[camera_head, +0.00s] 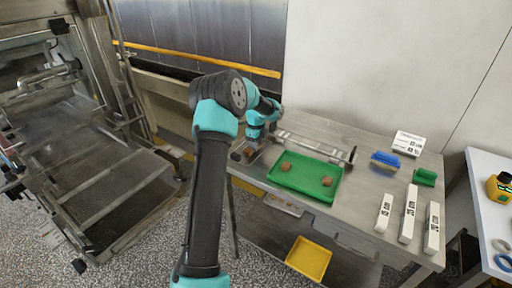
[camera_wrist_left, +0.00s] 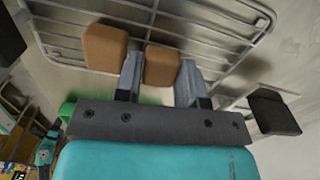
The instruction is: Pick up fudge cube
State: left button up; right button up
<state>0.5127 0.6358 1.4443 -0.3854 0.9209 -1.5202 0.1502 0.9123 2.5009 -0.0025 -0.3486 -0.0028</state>
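A second brown cube (camera_wrist_left: 104,47) lies just left of the fingers on the wires. In the head view, brown shows beside the gripper, mostly hidden by it. Two more brown cubes (camera_head: 285,167) (camera_head: 326,181) lie in the green tray (camera_head: 304,188). My right gripper is not in view.
On the table's right are a blue brush (camera_head: 385,160), a green block (camera_head: 425,177), a white box (camera_head: 409,143) and several white labelled bars (camera_head: 409,214). A yellow tray (camera_head: 309,258) sits on the lower shelf. A metal machine (camera_head: 85,150) stands left.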

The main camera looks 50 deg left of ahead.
pick_arm(q)
jog(key=c, duration=0.3)
jog(key=shift+r, duration=0.15)
jog(key=shift+r, duration=1.45)
jog(key=shift+s+d+r, duration=0.1)
jog(key=shift+d+r, duration=0.05)
jog(key=shift+r, duration=0.1)
jog(key=s+d, duration=0.3)
jog(key=d, duration=0.1)
jog(key=s+d+r, duration=0.1)
jog(key=s+d, duration=0.6)
jog(key=shift+s+d+r, duration=0.15)
jog(key=shift+d, duration=0.25)
